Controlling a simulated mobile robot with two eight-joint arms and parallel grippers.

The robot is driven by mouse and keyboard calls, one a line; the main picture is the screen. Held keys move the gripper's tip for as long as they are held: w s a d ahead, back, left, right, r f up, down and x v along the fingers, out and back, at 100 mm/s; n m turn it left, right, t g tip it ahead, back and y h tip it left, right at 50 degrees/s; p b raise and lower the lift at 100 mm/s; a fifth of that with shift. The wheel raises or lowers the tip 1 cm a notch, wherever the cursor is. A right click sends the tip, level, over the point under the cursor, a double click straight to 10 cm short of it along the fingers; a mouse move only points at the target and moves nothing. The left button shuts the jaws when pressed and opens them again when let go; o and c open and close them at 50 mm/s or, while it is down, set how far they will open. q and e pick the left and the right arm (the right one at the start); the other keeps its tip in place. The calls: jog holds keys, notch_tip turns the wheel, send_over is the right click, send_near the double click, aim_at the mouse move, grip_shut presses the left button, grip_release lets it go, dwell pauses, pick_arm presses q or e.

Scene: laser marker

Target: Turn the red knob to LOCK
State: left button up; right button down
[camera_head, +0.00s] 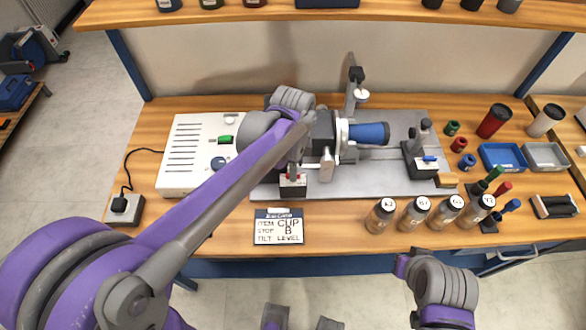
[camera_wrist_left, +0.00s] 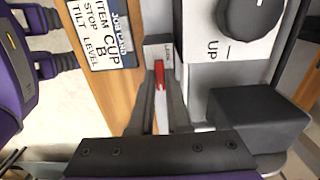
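The red knob (camera_wrist_left: 159,75) is a narrow red lever on a small grey-white block. In the wrist view it points along my fingers, with small lettering beside it that is hard to read. In the head view its block (camera_head: 293,191) stands at the front edge of the grey machine plate, behind the job card. My left gripper (camera_wrist_left: 160,92) comes down over the knob, one finger on each side, and looks closed on it. In the head view the left gripper (camera_head: 295,170) is partly hidden by its own wrist.
The job card (camera_head: 278,227) lies in front of the block. A white control box (camera_head: 196,150) stands left, and a blue cylinder (camera_head: 369,133) is held in the machine at right. Several jars (camera_head: 414,212) line the front right. A black dial (camera_wrist_left: 250,12) is near my left gripper.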

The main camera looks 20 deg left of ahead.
pick_arm(q)
grip_shut()
jog(key=shift+n, duration=0.5)
jog(key=n, duration=0.3)
jog(key=shift+n, duration=0.4)
jog(key=n, duration=0.9)
jog(key=shift+n, duration=2)
jog(key=shift+o, duration=1.6)
grip_release()
